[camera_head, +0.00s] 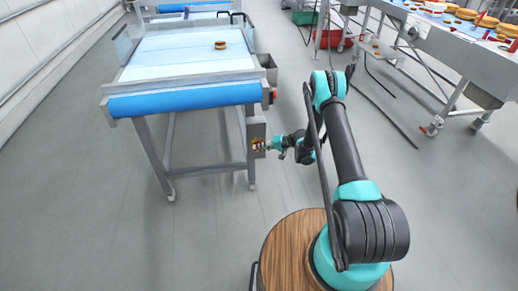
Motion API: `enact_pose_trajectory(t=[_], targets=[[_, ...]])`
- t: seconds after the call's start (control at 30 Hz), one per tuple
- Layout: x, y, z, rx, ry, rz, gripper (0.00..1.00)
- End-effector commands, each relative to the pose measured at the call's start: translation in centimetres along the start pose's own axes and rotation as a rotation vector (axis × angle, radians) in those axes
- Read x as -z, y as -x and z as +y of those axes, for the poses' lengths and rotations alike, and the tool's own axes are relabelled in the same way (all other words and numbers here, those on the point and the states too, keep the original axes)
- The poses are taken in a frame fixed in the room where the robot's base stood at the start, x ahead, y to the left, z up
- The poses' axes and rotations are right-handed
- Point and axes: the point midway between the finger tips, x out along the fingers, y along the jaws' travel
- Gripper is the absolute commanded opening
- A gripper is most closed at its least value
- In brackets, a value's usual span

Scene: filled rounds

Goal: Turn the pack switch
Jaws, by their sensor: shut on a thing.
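The pack switch (258,145) is a small red and yellow part on the grey control box (256,129) at the near right leg of the blue conveyor table. My gripper (268,146) reaches it from the right and is shut on it. The switch is small and partly covered by the fingers, so its exact turn cannot be read.
The conveyor (190,55) has a blue roller at its near end, and one filled round (220,45) lies on its belt. A red button (274,93) sits above the box. Another conveyor (455,45) with several rounds stands at right. Green (304,18) and red crates are behind. The floor between is mostly open, with cables.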

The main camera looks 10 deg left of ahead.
Motion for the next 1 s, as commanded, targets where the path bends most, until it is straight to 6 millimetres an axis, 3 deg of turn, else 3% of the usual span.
enact_pose_trajectory(t=[0.3,0.33,0.5,0.83,1.0], targets=[[0.0,0.0,0.0,0.006,-0.003,0.001,0.00],[0.0,0.0,0.0,0.005,-0.003,0.001,0.15],[0.0,0.0,0.0,0.005,-0.002,0.001,0.32],[0.1,0.1,-0.3,0.005,-0.002,0.000,0.32],[0.5,1.0,-1.9,0.005,-0.002,0.000,0.32]])
